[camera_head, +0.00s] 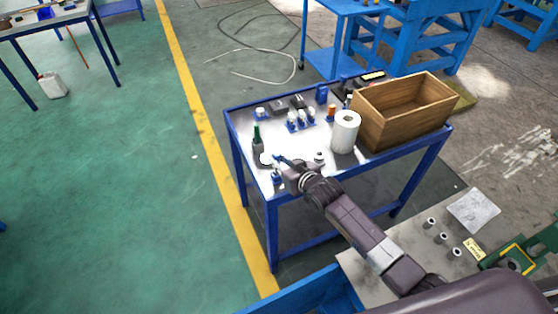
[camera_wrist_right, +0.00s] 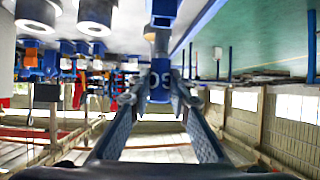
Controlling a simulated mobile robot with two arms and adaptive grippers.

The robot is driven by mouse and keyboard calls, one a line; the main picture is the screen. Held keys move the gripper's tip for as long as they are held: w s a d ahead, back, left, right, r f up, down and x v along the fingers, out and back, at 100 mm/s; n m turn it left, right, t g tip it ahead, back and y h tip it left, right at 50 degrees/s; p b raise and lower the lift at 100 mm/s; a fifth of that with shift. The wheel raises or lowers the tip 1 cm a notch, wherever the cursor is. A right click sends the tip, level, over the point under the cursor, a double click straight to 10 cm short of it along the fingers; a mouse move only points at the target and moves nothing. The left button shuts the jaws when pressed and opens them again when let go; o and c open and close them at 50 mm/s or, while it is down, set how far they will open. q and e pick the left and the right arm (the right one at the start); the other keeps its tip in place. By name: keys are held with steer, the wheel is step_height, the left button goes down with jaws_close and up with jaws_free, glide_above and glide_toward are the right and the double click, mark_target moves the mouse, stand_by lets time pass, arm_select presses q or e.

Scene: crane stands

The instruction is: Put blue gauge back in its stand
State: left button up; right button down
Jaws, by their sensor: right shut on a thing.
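My right gripper (camera_head: 281,164) is over the near left corner of the blue-framed table, and its fingers are small in the head view. In the right wrist view, my right gripper (camera_wrist_right: 157,98) is shut on the blue gauge (camera_wrist_right: 160,84), which sits between the fingertips. The gauge's blue shows small by the gripper in the head view (camera_head: 277,178). A blue block (camera_wrist_right: 165,8), which looks like a stand, is at the top of the wrist view; I cannot tell whether the gauge touches it. My left gripper is not in view.
A second bench with metal cylinders (camera_head: 442,238) is at the lower right.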

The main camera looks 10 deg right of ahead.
steer(key=shift+f, duration=0.1)
steer(key=shift+f+b, duration=1.1)
steer(key=shift+f, duration=0.4)
steer(key=c, duration=1.7)
jaws_free()
steer(key=shift+p+v, duration=0.8)
steer(key=shift+p, duration=0.15)
steer(key=p+v, duration=0.3)
steer(key=shift+s+r, duration=0.1)
steer(key=shift+s, duration=0.05)
